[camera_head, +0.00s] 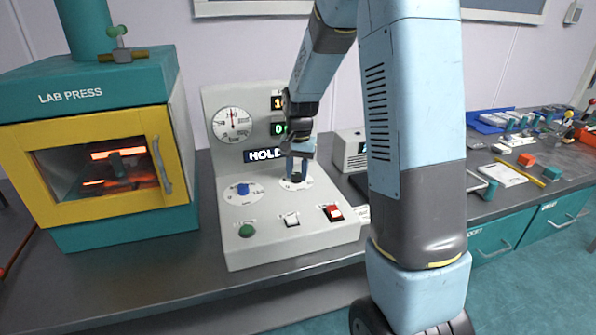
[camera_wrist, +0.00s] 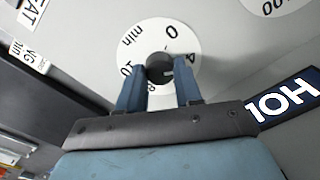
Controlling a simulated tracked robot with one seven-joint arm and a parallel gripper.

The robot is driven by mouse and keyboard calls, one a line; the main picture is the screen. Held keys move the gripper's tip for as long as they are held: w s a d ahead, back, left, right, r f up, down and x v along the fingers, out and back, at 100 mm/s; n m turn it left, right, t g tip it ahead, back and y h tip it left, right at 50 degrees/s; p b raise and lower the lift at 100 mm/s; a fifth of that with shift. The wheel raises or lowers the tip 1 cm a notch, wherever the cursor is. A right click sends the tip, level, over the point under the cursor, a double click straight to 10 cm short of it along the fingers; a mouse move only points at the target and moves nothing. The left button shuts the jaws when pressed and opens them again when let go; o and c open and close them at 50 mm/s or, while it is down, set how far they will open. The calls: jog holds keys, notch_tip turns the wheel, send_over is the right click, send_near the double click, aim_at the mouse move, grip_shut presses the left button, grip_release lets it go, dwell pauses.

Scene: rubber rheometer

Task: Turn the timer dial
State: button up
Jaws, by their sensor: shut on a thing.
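The timer dial (camera_wrist: 160,68) is a dark round knob on a white scale plate (camera_wrist: 158,36) marked in minutes, seen at the top middle of the wrist view. My gripper (camera_wrist: 160,73) has its two blue fingers on opposite sides of the knob and is shut on it. In the head view my gripper (camera_head: 297,178) reaches down to the right-hand dial of the grey control console (camera_head: 265,250). There the knob is largely hidden by the fingers, and part of its white scale plate (camera_head: 288,185) shows around them.
A blue knob (camera_head: 243,189) sits left of the gripper. A green button (camera_head: 246,230), a white switch (camera_head: 291,219) and a red switch (camera_head: 333,212) line the console's front. A display (camera_head: 265,155) reads "HOLD", partly covered. The lab press (camera_head: 100,150) stands left.

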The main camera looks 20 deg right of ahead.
aim_at(299, 174)
jog(key=o, duration=1)
jog(key=shift+o, duration=0.2)
jog(key=shift+r, duration=0.1)
notch_tip(299, 174, up, 14)
jog(key=shift+d+f, duration=0.2)
jog(key=shift+f, duration=0.05)
jog(key=shift+s, duration=0.1)
jog(key=s+r+n+t, duration=0.2)
jog(key=s+r+n, duration=0.1)
jog(key=s, duration=1.1)
jog(key=s+r+n+t, duration=0.3)
jog(key=s, duration=1.1)
jog(key=shift+s+a+r, duration=0.15)
jog(key=shift+r, duration=0.15)
